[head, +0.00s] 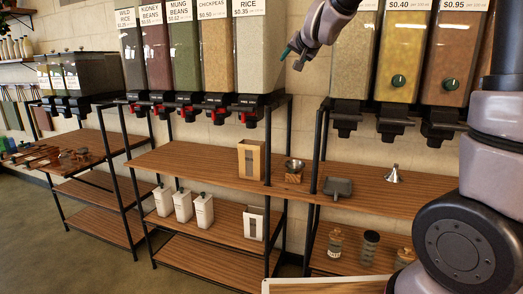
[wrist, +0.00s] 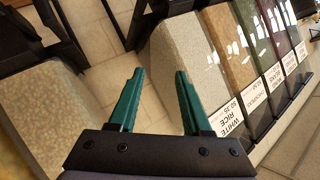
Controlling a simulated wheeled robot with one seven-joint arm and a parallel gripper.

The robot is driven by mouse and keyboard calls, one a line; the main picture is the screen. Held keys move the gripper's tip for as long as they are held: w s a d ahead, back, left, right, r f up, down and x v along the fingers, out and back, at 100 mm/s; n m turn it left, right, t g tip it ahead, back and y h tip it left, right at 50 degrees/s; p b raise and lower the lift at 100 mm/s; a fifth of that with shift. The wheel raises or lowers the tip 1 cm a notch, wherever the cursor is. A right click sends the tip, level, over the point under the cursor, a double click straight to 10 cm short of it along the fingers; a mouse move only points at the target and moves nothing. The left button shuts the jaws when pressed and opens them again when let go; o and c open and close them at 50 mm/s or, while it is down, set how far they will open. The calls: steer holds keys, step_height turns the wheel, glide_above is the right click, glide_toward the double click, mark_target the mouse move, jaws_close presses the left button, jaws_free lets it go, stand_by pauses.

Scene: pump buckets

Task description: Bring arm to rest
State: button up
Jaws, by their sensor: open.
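My gripper (head: 290,54) is raised in the head view, in front of the gap between two sets of dispensers. In the wrist view its two green fingers (wrist: 160,75) stand apart with nothing between them. The white rice dispenser (head: 258,55) is just left of my gripper in the head view. It also shows beyond the fingers in the wrist view (wrist: 180,60). My arm comes in from the top and right of the head view.
Wooden shelves (head: 200,165) run below the dispensers. Open floor (head: 80,265) lies at the lower left.

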steer(key=s+d+f+g, duration=0.2)
steer(key=s+d, duration=0.3)
steer(key=s, duration=0.6)
steer(key=s+d+f+g, duration=0.2)
steer(key=s+d, duration=0.3)
steer(key=s, duration=0.5)
steer(key=s+d+f+g+h, duration=0.1)
steer(key=s+d, duration=0.4)
steer(key=s, duration=0.6)
steer(key=shift+s+d+f+g, duration=0.2)
steer(key=shift+s+f+g, duration=0.25)
steer(key=shift+f, duration=0.45)
